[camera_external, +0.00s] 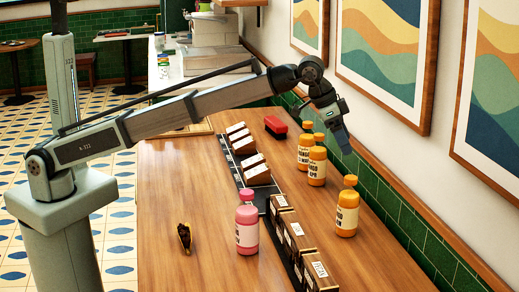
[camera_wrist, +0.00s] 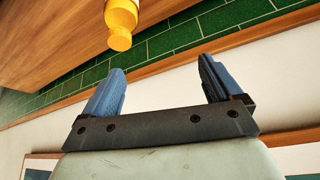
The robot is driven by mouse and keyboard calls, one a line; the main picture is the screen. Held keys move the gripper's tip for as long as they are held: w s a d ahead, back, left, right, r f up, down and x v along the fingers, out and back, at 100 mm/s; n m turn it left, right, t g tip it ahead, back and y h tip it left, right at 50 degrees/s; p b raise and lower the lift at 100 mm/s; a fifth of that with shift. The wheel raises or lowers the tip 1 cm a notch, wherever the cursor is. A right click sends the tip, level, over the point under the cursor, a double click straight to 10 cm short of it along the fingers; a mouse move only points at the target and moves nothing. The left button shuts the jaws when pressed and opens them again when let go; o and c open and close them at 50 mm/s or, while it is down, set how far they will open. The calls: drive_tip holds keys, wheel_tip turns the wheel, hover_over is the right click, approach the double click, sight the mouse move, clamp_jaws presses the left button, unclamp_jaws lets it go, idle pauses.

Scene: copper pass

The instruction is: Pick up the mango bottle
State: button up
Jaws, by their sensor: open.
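Several orange-yellow bottles stand upright along the wall side of the counter, in the external view. A group holds one bottle with a label that seems to read mango (camera_external: 304,153) and another orange bottle (camera_external: 317,168) beside it. A separate orange bottle (camera_external: 347,212) stands nearer the camera. The small label text is hard to read. My gripper (camera_external: 346,146) is raised near the wall, right of the group, and touches no bottle. In the wrist view my gripper (camera_wrist: 160,75) is open and empty; a yellow bottle (camera_wrist: 121,18) shows at the top edge, beyond the fingers.
Pink bottles (camera_external: 247,232) and a row of dark labelled boxes (camera_external: 290,236) stand along the middle of the wooden counter (camera_external: 170,205). A red object (camera_external: 276,127) lies behind. A dark brown item (camera_external: 184,236) lies at left. The tiled wall (camera_external: 420,225) bounds the right side.

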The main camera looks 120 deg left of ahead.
sight(350, 190)
drive_tip(key=w+d+m+g, duration=0.1)
drive_tip(key=m, duration=0.6)
drive_tip(key=w+d+m+g+h, duration=0.1)
drive_tip(key=w+m+g, duration=0.1)
drive_tip(key=m, duration=0.5)
drive_tip(key=w+d+r+m+g+h, duration=0.1)
drive_tip(key=w+m, duration=0.1)
drive_tip(key=m, duration=0.5)
drive_tip(key=shift+w+d+g, duration=0.25)
drive_tip(key=shift+g, duration=0.05)
drive_tip(key=m, duration=0.3)
drive_tip(key=shift+s+m, duration=0.2)
drive_tip(key=shift+m, duration=0.2)
wheel_tip(350, 190, down, 8)
drive_tip(key=shift+d+f, duration=0.1)
drive_tip(key=shift+f, duration=0.15)
drive_tip(key=shift+s+d+f, duration=0.1)
drive_tip(key=shift+f, duration=1.2)
drive_tip(key=shift+s+d+f, duration=0.1)
drive_tip(key=shift+f, duration=1.2)
drive_tip(key=shift+c, duration=0.3)
clamp_jaws()
